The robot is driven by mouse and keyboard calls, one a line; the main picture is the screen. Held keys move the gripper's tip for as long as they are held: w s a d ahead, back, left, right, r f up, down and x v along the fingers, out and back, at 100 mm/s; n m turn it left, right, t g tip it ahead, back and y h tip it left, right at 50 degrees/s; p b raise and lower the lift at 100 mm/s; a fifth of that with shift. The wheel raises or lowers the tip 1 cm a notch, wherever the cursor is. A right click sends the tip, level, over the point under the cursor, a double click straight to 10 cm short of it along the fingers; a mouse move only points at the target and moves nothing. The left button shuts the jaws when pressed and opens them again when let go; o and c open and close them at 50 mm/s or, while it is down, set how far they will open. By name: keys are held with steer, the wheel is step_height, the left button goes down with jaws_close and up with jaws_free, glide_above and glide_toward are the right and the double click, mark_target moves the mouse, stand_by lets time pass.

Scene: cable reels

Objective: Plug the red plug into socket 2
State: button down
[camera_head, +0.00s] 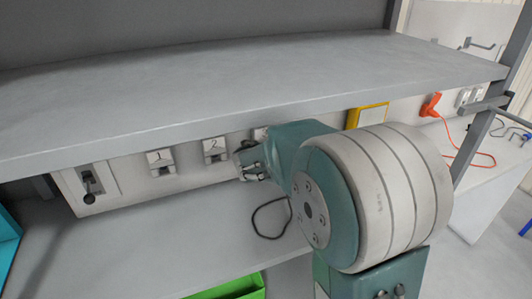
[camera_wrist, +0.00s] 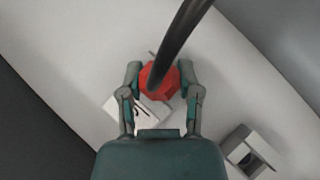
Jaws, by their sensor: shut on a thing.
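My gripper (camera_head: 250,162) is in front of the white socket panel, just right of socket 2 (camera_head: 215,147). In the wrist view my gripper (camera_wrist: 160,77) is shut on the red plug (camera_wrist: 156,84), with a finger on each side. A thick black cable runs from the plug toward the camera. A white socket (camera_wrist: 122,108) lies behind the plug, partly hidden; its number is unclear. I cannot tell whether the plug touches it. The plug is hidden in the head view.
Socket 1 (camera_head: 161,160) and a black-handled lever (camera_head: 89,190) are left of socket 2. A grey shelf (camera_head: 230,85) overhangs the panel. A black cable loop (camera_head: 258,222) lies on the counter, a green bin (camera_head: 235,289) at front. An orange plug (camera_head: 431,105) is at right.

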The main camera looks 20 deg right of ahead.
steer(key=c, duration=0.8)
jaws_free()
steer(key=shift+c, duration=0.2)
jaws_close()
steer(key=shift+s, duration=2.5)
